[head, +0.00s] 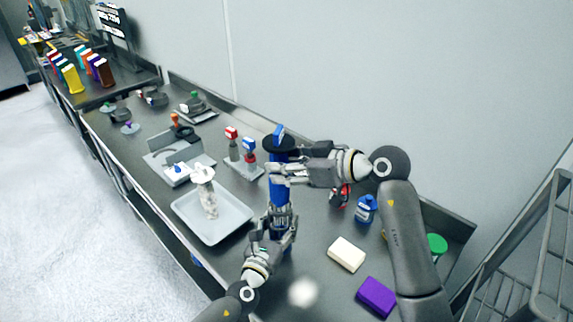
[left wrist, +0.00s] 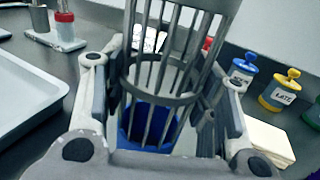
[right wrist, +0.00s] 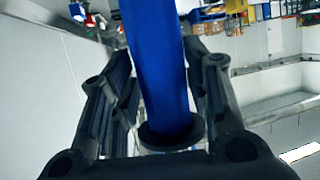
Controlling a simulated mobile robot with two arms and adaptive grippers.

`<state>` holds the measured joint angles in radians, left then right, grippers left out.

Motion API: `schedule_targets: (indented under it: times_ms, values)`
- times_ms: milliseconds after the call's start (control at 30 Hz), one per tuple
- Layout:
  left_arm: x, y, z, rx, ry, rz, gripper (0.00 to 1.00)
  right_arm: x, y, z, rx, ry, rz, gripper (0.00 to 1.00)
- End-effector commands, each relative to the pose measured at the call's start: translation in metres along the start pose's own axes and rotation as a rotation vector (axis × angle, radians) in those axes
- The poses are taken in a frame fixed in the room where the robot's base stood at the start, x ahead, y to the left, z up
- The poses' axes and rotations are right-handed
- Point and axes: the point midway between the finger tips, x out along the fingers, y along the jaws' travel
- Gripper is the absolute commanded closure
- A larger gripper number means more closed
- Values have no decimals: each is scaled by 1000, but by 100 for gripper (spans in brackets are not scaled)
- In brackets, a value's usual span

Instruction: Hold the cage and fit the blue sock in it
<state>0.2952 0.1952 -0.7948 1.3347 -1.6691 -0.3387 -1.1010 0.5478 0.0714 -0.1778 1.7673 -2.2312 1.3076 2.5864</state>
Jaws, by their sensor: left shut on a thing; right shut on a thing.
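The blue sock (head: 280,190) is a long upright tube with a dark disc (head: 282,143) at its top end. My right gripper (head: 272,174) is shut on its upper part; the right wrist view shows the sock (right wrist: 158,65) between the fingers, beside the disc (right wrist: 172,136). My left gripper (head: 282,228) is shut on the grey barred cage (left wrist: 172,65) below it. In the head view the sock runs down to the cage. In the left wrist view blue (left wrist: 150,122) shows behind the lower bars. How deep the sock sits is hidden by the fingers.
A pale tray (head: 238,222) with a white-filled cylinder (head: 207,190) lies left of the grippers. A stand with red and blue tops (head: 240,155) is behind. A cream block (head: 346,254), a purple block (head: 376,296) and a blue jar (head: 366,209) are to the right.

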Motion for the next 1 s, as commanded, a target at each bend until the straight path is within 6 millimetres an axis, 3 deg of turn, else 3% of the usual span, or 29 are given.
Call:
schedule_targets:
  times_ms: [1000]
  values:
    - [0, 0, 0, 0, 0, 0, 74, 3, 0, 8, 0, 2, 0, 86]
